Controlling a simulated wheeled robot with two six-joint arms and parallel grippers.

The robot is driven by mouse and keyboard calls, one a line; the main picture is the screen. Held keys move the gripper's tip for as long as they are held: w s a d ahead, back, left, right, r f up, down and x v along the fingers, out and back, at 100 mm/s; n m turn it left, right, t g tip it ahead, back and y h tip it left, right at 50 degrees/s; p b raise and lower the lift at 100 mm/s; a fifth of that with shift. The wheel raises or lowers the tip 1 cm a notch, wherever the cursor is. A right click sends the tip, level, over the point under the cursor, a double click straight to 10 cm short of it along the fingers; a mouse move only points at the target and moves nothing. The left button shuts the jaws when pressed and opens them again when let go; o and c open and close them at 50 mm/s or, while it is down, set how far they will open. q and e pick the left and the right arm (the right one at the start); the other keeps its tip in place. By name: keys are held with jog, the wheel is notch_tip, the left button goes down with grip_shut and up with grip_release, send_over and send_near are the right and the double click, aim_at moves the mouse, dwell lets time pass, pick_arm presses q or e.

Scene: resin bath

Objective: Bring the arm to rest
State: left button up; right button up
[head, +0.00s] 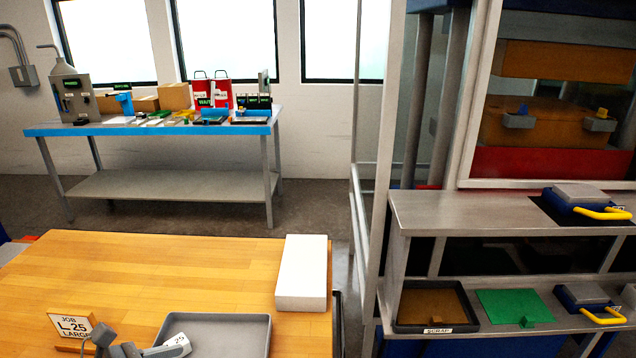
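A grey jointed object (103,336) stands at the bottom edge, in front of the job sign (74,326) reading "L 25 LARGE".
A white block (303,272) lies at the table's right edge. To the right stands a metal shelf unit (450,212) with a dark scrap tray (433,305), a green plate (512,307) and yellow-handled blue blocks (582,204). A blue-edged bench (160,129) stands behind. The table's middle is clear.

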pick_arm(q)
notch_tip(320, 180, up, 9)
jog(key=d+n+t+h, duration=0.3)
jog(key=n+t+h, duration=0.2)
jog(key=n+t, duration=0.1)
jog(key=s+a+r+n+t+y, duration=0.1)
jog(key=a+r+n+t+y, duration=0.45)
jog(key=n, duration=0.65)
jog(key=s+a+f+n+g+y, duration=0.4)
jog(key=a+f+n+y, duration=0.95)
jog(key=n, duration=0.65)
jog(key=s+d+f+n+g+h, duration=0.2)
jog(key=s+d+f+n+g, duration=0.3)
jog(key=s+f, duration=0.35)
jog(key=s+d+f+n+g+h, duration=0.2)
jog(key=s+d+f+g, duration=0.3)
jog(key=s+f+g, duration=0.3)
notch_tip(320, 180, down, 25)
jog(key=a, duration=0.2)
jog(key=s+d+f+g, duration=0.1)
jog(key=s+f+g, duration=0.1)
jog(key=s+f, duration=1.2)
jog(key=shift+s+d+f+h, duration=0.2)
jog(key=shift+f+h, duration=0.1)
jog(key=shift+f, duration=0.1)
